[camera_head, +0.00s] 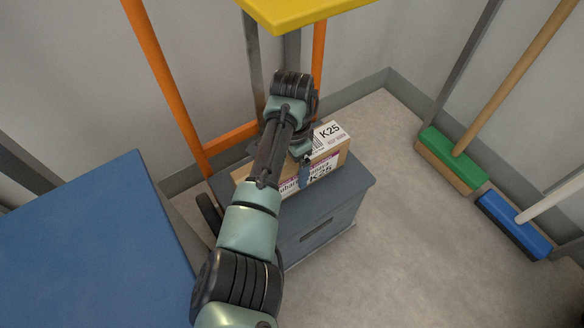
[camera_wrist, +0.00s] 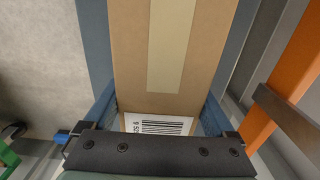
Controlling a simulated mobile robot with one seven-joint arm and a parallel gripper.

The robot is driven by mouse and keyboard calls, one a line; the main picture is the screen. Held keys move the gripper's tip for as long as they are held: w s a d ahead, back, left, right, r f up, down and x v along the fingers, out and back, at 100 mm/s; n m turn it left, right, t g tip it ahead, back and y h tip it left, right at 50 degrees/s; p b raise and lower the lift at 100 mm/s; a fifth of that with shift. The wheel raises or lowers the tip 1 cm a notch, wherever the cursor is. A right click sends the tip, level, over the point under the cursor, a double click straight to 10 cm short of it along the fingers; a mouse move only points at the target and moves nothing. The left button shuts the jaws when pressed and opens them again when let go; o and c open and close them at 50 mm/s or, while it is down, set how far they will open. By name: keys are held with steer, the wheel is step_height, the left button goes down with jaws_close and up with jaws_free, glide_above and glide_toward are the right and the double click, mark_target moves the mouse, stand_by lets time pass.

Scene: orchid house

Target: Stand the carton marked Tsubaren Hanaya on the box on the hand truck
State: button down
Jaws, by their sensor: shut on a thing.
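A brown carton (camera_head: 328,155) with pale tape and white K25 labels is over the top of a grey-blue box (camera_head: 345,190) on the hand truck (camera_head: 163,75). The carton looks upright and seems to rest on the box, but a small gap underneath cannot be ruled out. The name on its side is partly covered by my arm and I cannot read it fully. My gripper (camera_head: 303,165) is shut on the carton, with a finger down its near side. In the wrist view the carton (camera_wrist: 210,45) lies between the fingers of my gripper (camera_wrist: 165,108).
A blue surface (camera_head: 90,250) fills the lower left. A yellow surface (camera_head: 300,10) hangs over the top. A green broom (camera_head: 450,160) and a blue broom (camera_head: 515,225) stand at the right wall. Grey floor (camera_head: 400,240) is clear right of the box.

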steer(key=shift+r, duration=0.15)
jaws_free()
steer(key=shift+f, duration=0.2)
step_height(320, 180, up, 8)
steer(key=p, duration=0.5)
